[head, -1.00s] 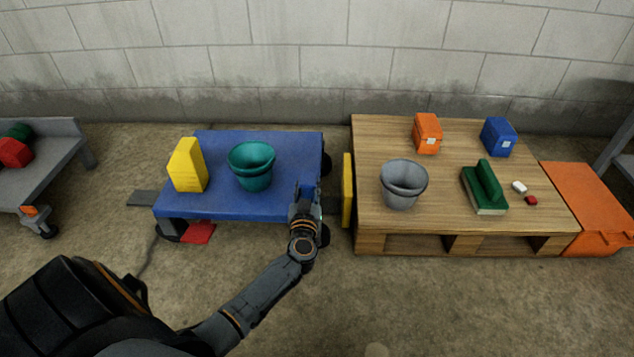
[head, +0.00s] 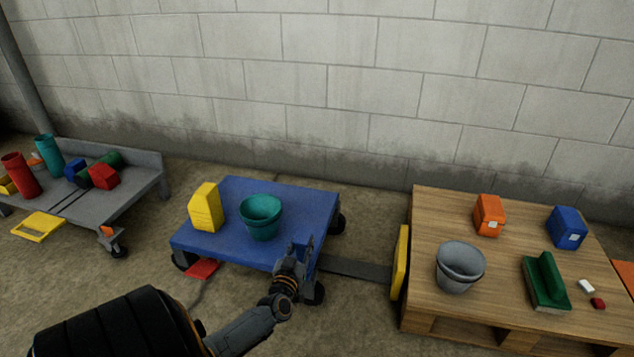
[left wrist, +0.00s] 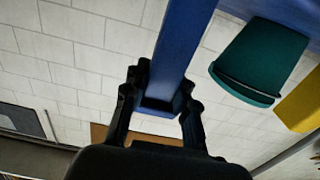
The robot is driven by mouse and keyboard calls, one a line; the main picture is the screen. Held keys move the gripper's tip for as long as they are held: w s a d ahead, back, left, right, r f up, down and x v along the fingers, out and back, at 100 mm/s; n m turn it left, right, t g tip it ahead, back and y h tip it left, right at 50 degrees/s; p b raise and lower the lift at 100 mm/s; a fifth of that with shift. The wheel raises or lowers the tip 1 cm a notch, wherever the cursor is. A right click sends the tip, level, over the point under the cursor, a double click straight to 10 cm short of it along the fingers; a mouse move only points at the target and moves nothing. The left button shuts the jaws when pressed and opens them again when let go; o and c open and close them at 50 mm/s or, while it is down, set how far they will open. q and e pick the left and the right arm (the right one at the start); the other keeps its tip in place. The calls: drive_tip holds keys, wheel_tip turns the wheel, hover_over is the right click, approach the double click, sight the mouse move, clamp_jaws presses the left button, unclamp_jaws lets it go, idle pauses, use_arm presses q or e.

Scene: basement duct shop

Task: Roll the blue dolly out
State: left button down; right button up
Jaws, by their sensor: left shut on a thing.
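In the left wrist view, the fingers (left wrist: 160,97) stand either side of the dolly's blue edge (left wrist: 180,45). My right gripper is not in view.
The pallet (head: 420,225) bears a grey bucket (head: 460,267) and boxes; a yellow bumper (head: 400,262) is on its left side. A dark floor strip (head: 357,269) spans the gap. A grey cart (head: 140,185) with several items stands left, with bare floor between it and the dolly.

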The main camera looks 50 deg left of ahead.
use_arm(q)
drive_tip(key=shift+s+a+f, duration=0.1)
drive_tip(key=shift+s+a, duration=0.5)
drive_tip(key=shift+a, duration=0.3)
drive_tip(key=c, duration=1)
unclamp_jaws()
drive_tip(key=shift+s+a, duration=0.15)
drive_tip(key=shift+a, duration=0.05)
drive_tip(key=shift+c, duration=0.2)
drive_tip(key=shift+d, duration=0.1)
drive_tip(key=shift+s+d, duration=0.15)
drive_tip(key=shift+d, duration=0.05)
drive_tip(key=v, duration=1.1)
drive_tip(key=shift+s, duration=0.2)
drive_tip(key=shift+d, duration=0.1)
